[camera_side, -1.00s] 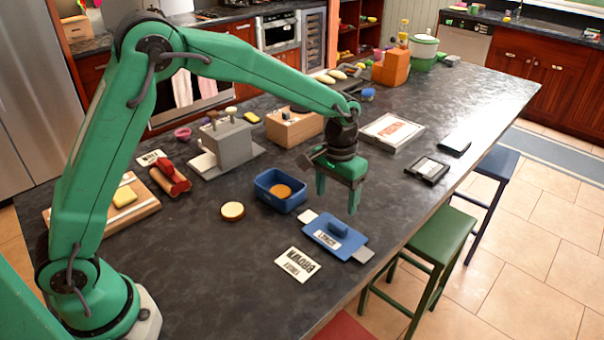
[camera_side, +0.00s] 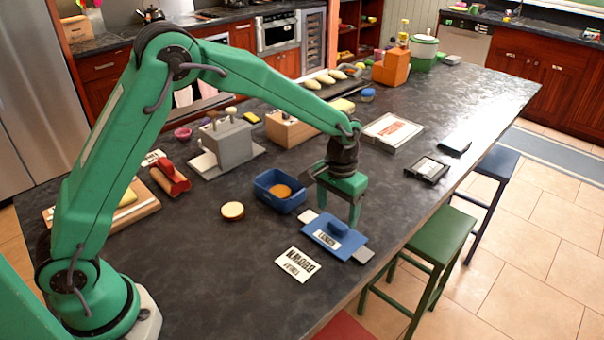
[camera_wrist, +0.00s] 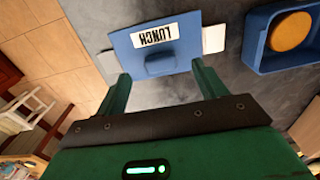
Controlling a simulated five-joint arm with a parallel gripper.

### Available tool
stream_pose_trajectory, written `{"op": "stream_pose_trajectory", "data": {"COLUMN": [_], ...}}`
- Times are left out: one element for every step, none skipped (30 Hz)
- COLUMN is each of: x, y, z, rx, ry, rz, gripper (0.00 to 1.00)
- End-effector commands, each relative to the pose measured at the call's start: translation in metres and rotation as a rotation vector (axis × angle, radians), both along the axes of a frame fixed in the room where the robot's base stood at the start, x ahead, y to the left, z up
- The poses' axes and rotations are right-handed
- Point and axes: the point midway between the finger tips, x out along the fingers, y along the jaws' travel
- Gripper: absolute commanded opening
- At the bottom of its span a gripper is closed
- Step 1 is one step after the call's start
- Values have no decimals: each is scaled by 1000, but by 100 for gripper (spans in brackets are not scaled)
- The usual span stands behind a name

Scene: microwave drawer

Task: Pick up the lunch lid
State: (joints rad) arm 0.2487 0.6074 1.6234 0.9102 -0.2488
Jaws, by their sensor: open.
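The lunch lid (camera_side: 328,237) is a flat blue plate with a raised blue handle block and a white label reading LUNCH. It lies on the dark counter near the front edge, with pale tabs at two ends. In the wrist view the lid (camera_wrist: 130,42) lies beyond my fingertips, its handle block (camera_wrist: 160,63) roughly between them. My gripper (camera_side: 338,213) points down, open and empty, just above the lid's far side. It also shows in the wrist view (camera_wrist: 160,72). Whether the fingers touch the lid cannot be told.
A blue box (camera_side: 278,190) holding a round orange-brown item stands left of my gripper. A round biscuit (camera_side: 232,211) and a printed card (camera_side: 298,265) lie nearby. A grey block (camera_side: 225,146) stands farther back. The counter's front edge is close to the lid, with a green stool (camera_side: 437,237) beyond.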

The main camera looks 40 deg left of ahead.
Motion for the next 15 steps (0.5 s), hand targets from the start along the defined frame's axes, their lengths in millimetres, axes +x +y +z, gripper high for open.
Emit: {"op": "stream_pose_trajectory", "data": {"x": [-1, -1, -1, -2, -2, -2, -2, -2, -2, -2, -2, -2, -2, -2, -2], "y": [0, 0, 0, -1, -1, -1, -1, -1, -1, -1, -1, -1, -1, -1, -1], "z": [-5, -8, -13, -17, -20, -25, -28, -32, -36, -39, -41, -43, -44, -45, -46], "rx": [1, 1, 1, 1, 1, 1, 1, 1, 1, 1, 1, 0, 0, 0, 0], "ry": [2, 3, 4, 3, 3, 3, 3, 3, 3, 3, 3, 2, 1, 1, 1], "rz": [0, 0, 0, 0, 0, 0, 0, 0, 0, 0, 0, 0, 0, 0, 0], "gripper": [71, 71, 71, 71, 71, 71, 71, 71, 71, 71, 71, 71, 71, 71, 71]}}
